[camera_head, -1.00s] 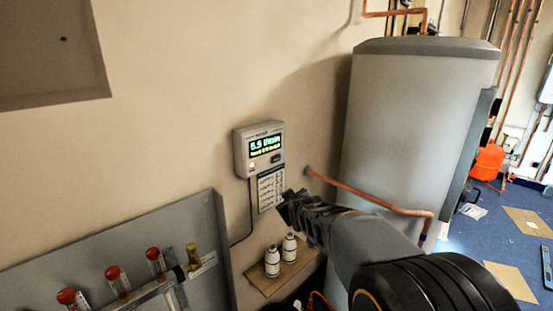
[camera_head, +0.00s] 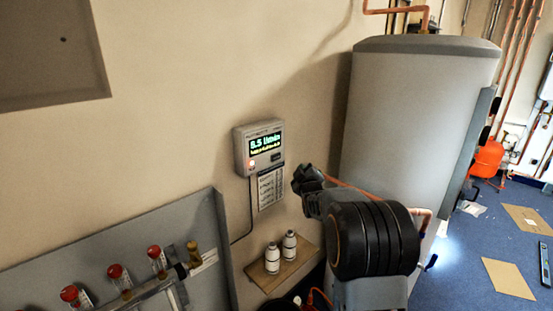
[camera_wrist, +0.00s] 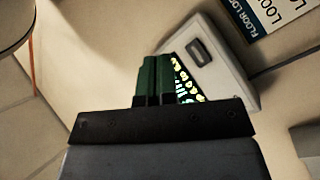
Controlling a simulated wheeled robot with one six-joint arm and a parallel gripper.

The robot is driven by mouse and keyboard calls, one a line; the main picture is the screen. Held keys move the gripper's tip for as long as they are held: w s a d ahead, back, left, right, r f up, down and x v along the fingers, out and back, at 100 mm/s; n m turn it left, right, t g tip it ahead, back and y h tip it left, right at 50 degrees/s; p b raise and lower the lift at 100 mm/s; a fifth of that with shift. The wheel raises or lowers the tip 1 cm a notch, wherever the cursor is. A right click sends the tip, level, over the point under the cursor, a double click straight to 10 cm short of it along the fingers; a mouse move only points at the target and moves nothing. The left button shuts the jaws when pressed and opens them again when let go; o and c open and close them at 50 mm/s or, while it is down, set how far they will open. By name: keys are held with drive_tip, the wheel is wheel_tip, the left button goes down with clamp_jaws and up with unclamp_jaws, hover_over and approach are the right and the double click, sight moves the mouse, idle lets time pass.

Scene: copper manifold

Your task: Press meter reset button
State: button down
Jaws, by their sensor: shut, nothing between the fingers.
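The meter (camera_head: 239,152) is a grey wall box with a lit display (camera_head: 265,143) reading about 8.5, with smaller text beneath. A dark button (camera_head: 276,157) sits below the display at the right, and a red light glows at its lower left. In the wrist view the meter (camera_wrist: 238,80) is tilted, with the dark button (camera_wrist: 199,52) in plain sight. My gripper (camera_head: 298,176) is right of and a little below the meter, apart from it in the picture. Its green fingers (camera_wrist: 157,60) are shut together, empty, and hide part of the display.
A label sheet (camera_head: 271,188) hangs under the meter, above a small shelf (camera_head: 290,268) with two white bottles. A grey tank (camera_head: 415,110) with a copper pipe stands to the right. The wall above the meter is bare.

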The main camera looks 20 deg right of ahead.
sight(276, 157)
drive_tip(key=w+a+p, duration=0.2)
drive_tip(key=w+a, duration=0.1)
drive_tip(key=w, duration=0.5)
drive_tip(key=shift+a+p, duration=0.35)
idle(2.0)
drive_tip(key=shift+w+a+b, duration=0.15)
drive_tip(key=shift+w+b, duration=0.25)
drive_tip(key=shift+w+a, duration=0.15)
drive_tip(key=shift+w, duration=0.15)
idle(0.7)
drive_tip(key=shift+b, duration=0.3)
drive_tip(key=shift+s+d+b, duration=0.3)
drive_tip(key=shift+s+b, duration=0.4)
drive_tip(key=shift+s+d, duration=0.1)
